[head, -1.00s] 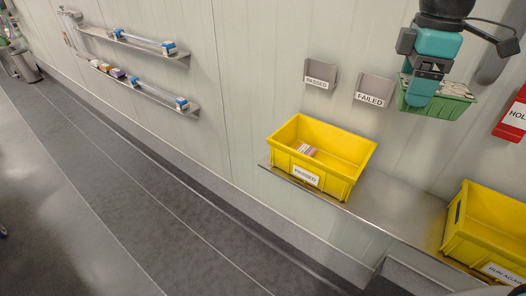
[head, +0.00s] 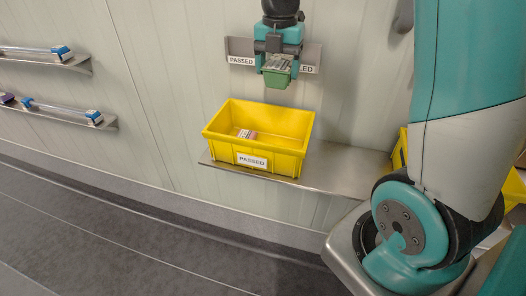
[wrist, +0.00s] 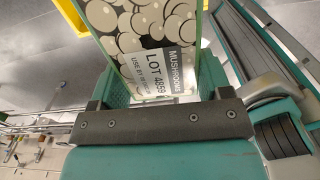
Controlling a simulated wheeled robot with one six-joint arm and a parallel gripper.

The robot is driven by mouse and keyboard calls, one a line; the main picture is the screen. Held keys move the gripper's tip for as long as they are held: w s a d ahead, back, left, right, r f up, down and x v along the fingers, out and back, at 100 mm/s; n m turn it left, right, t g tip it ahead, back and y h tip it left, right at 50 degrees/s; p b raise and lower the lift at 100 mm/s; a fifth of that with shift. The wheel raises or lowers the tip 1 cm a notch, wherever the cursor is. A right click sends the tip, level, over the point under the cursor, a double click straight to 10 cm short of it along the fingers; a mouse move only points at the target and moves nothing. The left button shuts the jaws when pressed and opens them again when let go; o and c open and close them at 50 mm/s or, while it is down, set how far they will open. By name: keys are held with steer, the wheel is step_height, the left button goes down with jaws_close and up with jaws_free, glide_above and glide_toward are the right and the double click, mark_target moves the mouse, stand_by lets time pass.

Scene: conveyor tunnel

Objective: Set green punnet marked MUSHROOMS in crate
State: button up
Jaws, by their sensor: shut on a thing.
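My gripper (head: 278,68) is shut on the green punnet (head: 277,79) and holds it in the air, in front of the wall signs and above the back of the yellow crate. In the wrist view the punnet (wrist: 150,30) shows a mushroom picture and a label reading MUSHROOMS and LOT; part of it is cut off by the frame. The yellow crate marked PASSED (head: 277,150) stands on the metal shelf with a small pale and reddish item (head: 246,134) inside. A yellow edge (wrist: 72,14) shows at the wrist view's top left.
A metal shelf (head: 340,165) carries the crate, with bare room to its right. Another yellow crate (head: 398,153) is mostly hidden behind my arm. PASSED and partly covered FAILED wall holders (head: 241,50) are behind the gripper.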

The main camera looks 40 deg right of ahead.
step_height(320, 180, down, 20)
steer(key=p, duration=0.2)
steer(key=shift+f, duration=0.1)
steer(key=o, duration=1.1)
steer(key=shift+c, duration=0.2)
